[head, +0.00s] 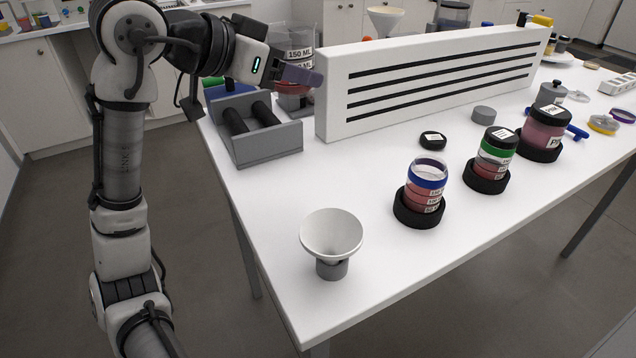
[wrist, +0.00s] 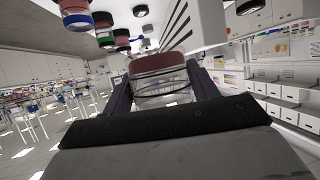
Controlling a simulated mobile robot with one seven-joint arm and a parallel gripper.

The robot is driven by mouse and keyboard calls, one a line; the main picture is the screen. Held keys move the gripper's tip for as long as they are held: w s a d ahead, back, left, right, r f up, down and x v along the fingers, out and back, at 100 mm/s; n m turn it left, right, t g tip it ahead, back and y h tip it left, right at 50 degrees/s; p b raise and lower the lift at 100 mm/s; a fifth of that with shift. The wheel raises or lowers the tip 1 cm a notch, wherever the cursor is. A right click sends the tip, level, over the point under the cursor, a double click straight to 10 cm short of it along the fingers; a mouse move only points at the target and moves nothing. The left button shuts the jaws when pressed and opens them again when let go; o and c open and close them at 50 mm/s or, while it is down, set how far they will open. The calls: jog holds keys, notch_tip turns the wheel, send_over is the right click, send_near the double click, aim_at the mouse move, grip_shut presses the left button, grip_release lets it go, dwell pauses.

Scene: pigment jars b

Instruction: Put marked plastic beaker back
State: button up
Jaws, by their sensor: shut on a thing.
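The marked plastic beaker (head: 299,40) is clear, with a "150 ML" label and reddish contents low down. It stands out behind my gripper (head: 301,76), near the left end of the white slotted panel. In the wrist view, the beaker (wrist: 160,66) sits between the two fingers of my gripper (wrist: 162,88), which are shut on it. That view is turned over, so the reddish part shows at the top. A grey round piece (head: 291,103) shows just below the beaker; I cannot tell whether they touch.
A grey rack with black rollers (head: 274,144) stands left of the white slotted panel (head: 350,115). A white funnel (head: 331,232) sits in a grey stand at the front. A blue-ringed beaker (head: 427,176), a green-banded jar (head: 496,150) and a pink jar (head: 543,128) stand in black holders.

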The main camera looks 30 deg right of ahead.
aim_at(299, 194)
jog(key=shift+d, duration=0.25)
jog(key=shift+d+f, duration=0.1)
jog(key=shift+d, duration=0.05)
notch_tip(299, 194, down, 20)
jog(key=shift+r+b, duration=0.15)
jog(key=shift+b, duration=0.3)
jog(key=shift+f, duration=0.25)
jog(key=o, duration=1)
jog(key=shift+r, duration=0.15)
